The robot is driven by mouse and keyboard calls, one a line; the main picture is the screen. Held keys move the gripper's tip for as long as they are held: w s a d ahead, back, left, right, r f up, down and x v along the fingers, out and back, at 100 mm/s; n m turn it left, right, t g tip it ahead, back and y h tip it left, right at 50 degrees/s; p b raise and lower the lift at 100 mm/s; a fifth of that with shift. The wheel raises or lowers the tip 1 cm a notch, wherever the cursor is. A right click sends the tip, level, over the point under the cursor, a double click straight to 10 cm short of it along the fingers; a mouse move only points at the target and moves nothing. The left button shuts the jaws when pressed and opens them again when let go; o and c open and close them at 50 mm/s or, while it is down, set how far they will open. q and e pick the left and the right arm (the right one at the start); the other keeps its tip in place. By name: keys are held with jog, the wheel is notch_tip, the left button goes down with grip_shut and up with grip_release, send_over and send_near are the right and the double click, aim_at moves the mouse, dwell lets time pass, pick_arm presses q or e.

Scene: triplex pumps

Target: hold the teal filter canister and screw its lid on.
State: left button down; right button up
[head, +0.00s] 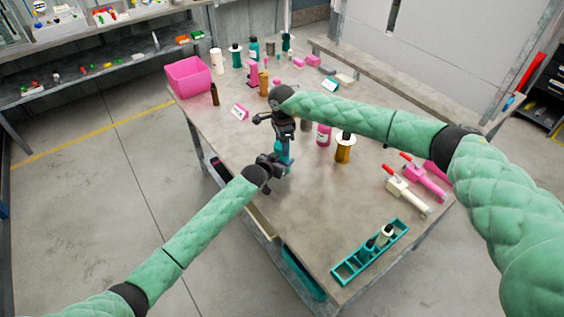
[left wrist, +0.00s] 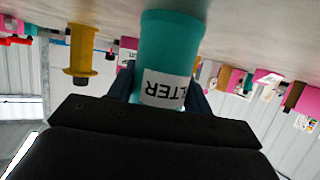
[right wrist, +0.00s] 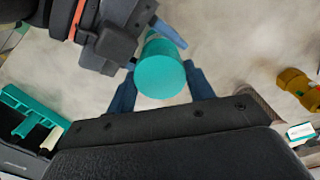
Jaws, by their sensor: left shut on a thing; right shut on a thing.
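The teal filter canister (head: 283,152) stands upright at the table's near left part. My left gripper (head: 273,166) is shut around its side. The left wrist view shows the canister (left wrist: 172,48) upside down, with a white label reading "LTER", between the fingers. My right gripper (head: 284,128) comes from above and is shut on the teal lid (right wrist: 160,77), a round flat disc at the canister's top in the right wrist view. The lid is hidden by my gripper in the head view. I cannot tell whether the lid is fully seated.
A gold canister (head: 344,153) and a pink bottle (head: 323,138) stand to the right. Pink and white clamp-like tools (head: 406,194) lie further right. A teal compartment tray (head: 336,272) lies at the near edge. A pink bin (head: 173,72) stands at the far left.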

jog(key=o, duration=1.1)
jog(key=shift+c, duration=0.2)
jog(key=shift+r, duration=2.25)
jog(key=shift+c, duration=0.4)
notch_tip(320, 180, up, 2)
jog(key=shift+w+r+n, duration=0.1)
jog(key=shift+n, duration=0.8)
jog(key=shift+r+n, duration=0.65)
jog(key=shift+n, duration=0.15)
